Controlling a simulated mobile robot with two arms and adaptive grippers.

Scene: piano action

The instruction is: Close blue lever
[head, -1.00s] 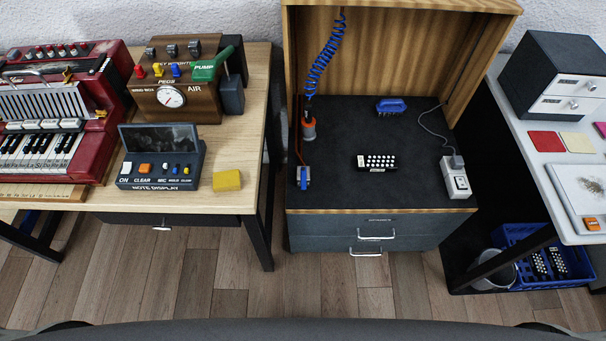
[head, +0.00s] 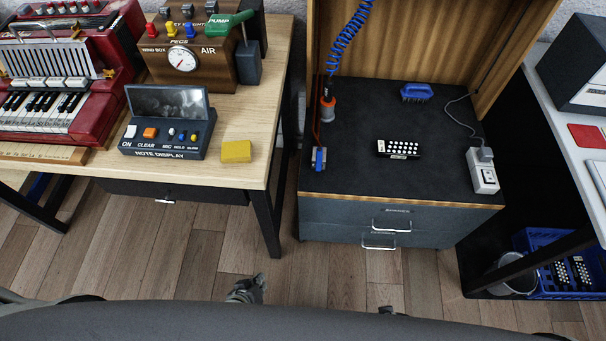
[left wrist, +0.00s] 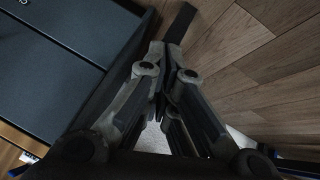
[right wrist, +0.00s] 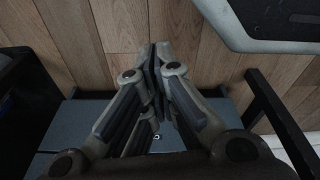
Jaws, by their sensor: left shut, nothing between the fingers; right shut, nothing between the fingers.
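Two blue parts could be the lever. One is a small blue handle (head: 319,158) on a valve at the front left of the dark cabinet top, below an orange tube. The other is a blue peg (head: 190,30) beside a yellow and a red one on the brown wind box (head: 190,66). Whether either is open or closed is too small to tell. My left gripper (head: 258,281) is low over the floor in front of the cabinet, shut and empty, apart from both. My right gripper (right wrist: 156,50) is shut and empty; only its tip shows at the head view's bottom edge.
The dark cabinet (head: 440,185) holds a coiled blue hose, a blue brush (head: 416,93), a black button block (head: 398,149) and a white socket (head: 482,171). The left table has a note display (head: 165,143) and yellow block (head: 236,151). Floor ahead is clear.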

